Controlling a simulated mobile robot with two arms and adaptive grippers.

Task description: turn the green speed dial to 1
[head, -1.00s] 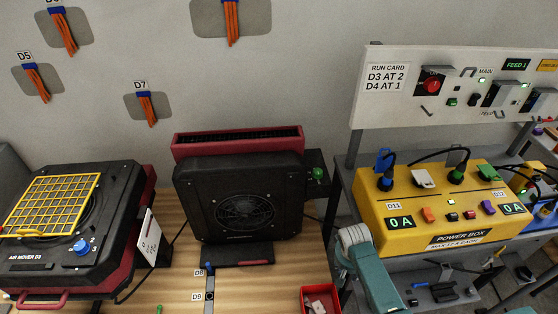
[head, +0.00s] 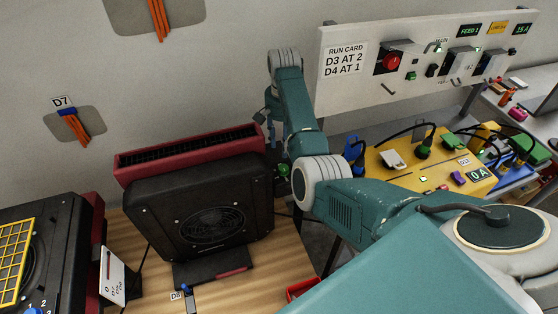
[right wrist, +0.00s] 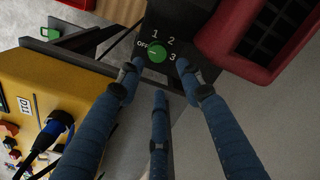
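The green speed dial (right wrist: 157,51) sits on a black panel with the marks OFF, 1, 2 and 3 around it. Its pointer is too small to read surely. In the head view the dial (head: 283,169) shows at the right side of the black air mover (head: 200,200), partly behind my right arm. Two fingertips lie on either side of the dial in the right wrist view and a third is below; contact cannot be told. In the head view my right gripper (head: 272,128) is above the dial. My left gripper is out of view.
The yellow power box (head: 400,172) with plugs and cables stands right of the dial, partly behind my right arm. The air mover's red housing (right wrist: 240,35) is close beside the dial panel. A run card (head: 345,60) reads D3 AT 2, D4 AT 1.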

